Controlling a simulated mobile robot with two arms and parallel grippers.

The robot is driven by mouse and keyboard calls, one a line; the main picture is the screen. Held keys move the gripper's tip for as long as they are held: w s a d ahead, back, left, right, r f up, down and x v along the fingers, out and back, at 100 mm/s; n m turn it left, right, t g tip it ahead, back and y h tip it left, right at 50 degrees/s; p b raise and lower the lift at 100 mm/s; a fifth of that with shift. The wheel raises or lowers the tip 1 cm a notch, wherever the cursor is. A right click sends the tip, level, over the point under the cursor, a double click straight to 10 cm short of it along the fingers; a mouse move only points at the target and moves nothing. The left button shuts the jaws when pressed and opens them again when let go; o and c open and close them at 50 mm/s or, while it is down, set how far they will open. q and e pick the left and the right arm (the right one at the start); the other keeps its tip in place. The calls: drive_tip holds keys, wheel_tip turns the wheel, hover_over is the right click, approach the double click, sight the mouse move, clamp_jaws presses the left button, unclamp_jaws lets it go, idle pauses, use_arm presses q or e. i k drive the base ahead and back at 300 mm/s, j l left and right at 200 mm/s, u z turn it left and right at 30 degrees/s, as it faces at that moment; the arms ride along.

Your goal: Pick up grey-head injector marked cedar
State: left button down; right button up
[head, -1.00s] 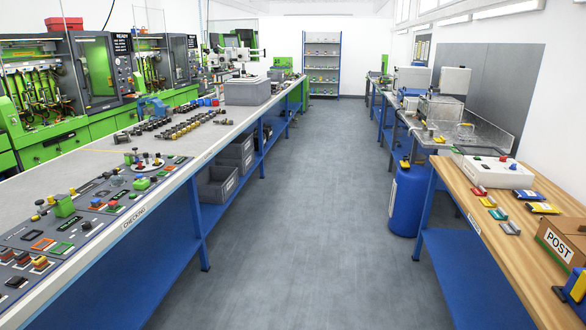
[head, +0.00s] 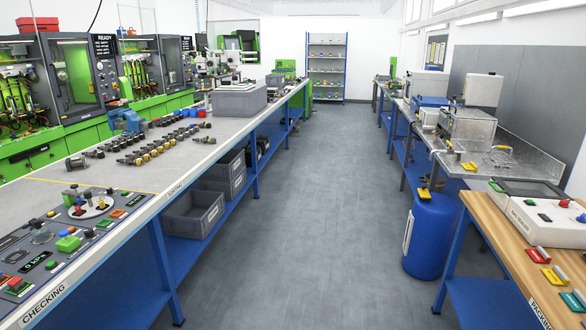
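Several injectors (head: 150,151) lie in rows on the left bench (head: 90,185), behind the control panel. Some have dark bodies and others have brassy or blue parts. Grey-looking heads show on a few of them, but the markings are too small to read, so I cannot tell which one is marked cedar. Neither of my grippers is in view.
An aisle of clear grey floor (head: 310,210) runs between the benches. Grey crates (head: 193,213) sit on the left bench's lower shelf. A blue drum (head: 430,235) stands by the wooden packing bench (head: 500,230) at right. A shelf rack (head: 327,68) stands at the far end.

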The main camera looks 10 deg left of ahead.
sight(181, 137)
drive_tip(key=i+j+u, duration=0.2)
drive_tip(key=i, duration=0.45)
drive_tip(key=i+u, duration=0.25)
drive_tip(key=i, duration=0.45)
drive_tip(key=i+l+u, duration=0.2)
drive_tip(key=i, duration=0.45)
drive_tip(key=i+l+u, duration=0.2)
drive_tip(key=i, duration=0.45)
drive_tip(key=i+l+u, duration=0.1)
drive_tip(key=i+u, duration=0.15)
drive_tip(key=i, duration=0.25)
drive_tip(key=i+l+u, duration=0.3)
drive_tip(key=i, duration=0.15)
drive_tip(key=j, duration=0.1)
